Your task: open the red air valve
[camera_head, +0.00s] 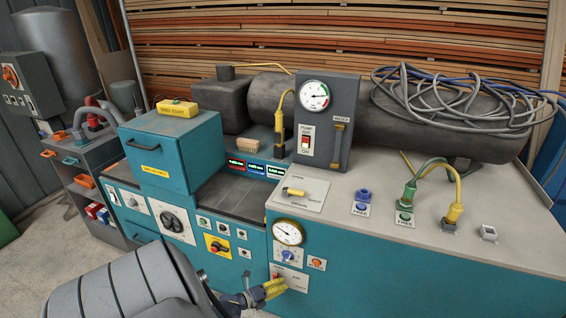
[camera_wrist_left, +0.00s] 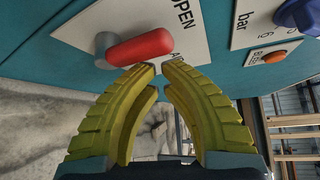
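The red air valve handle (camera_wrist_left: 140,47) shows in the left wrist view on a white plate (camera_wrist_left: 205,30) lettered OPEN and partly AIR. The handle's grey pivot is at its left end, and it points right. In the head view the plate (camera_head: 292,279) is low on the teal cabinet front, and my left gripper partly covers it. My left gripper (camera_head: 276,288) has yellow fingers close in front of the plate. In the left wrist view its fingertips (camera_wrist_left: 159,67) are a narrow gap apart, just below the handle, with nothing seen between them. Contact cannot be told. My right gripper is not in view.
A gauge (camera_head: 288,232), a blue knob (camera_head: 289,256) and an orange button (camera_head: 316,263) sit just above the valve plate. The bench top (camera_head: 400,235) carries sockets with green and yellow plugs. The front right of the cabinet is clear.

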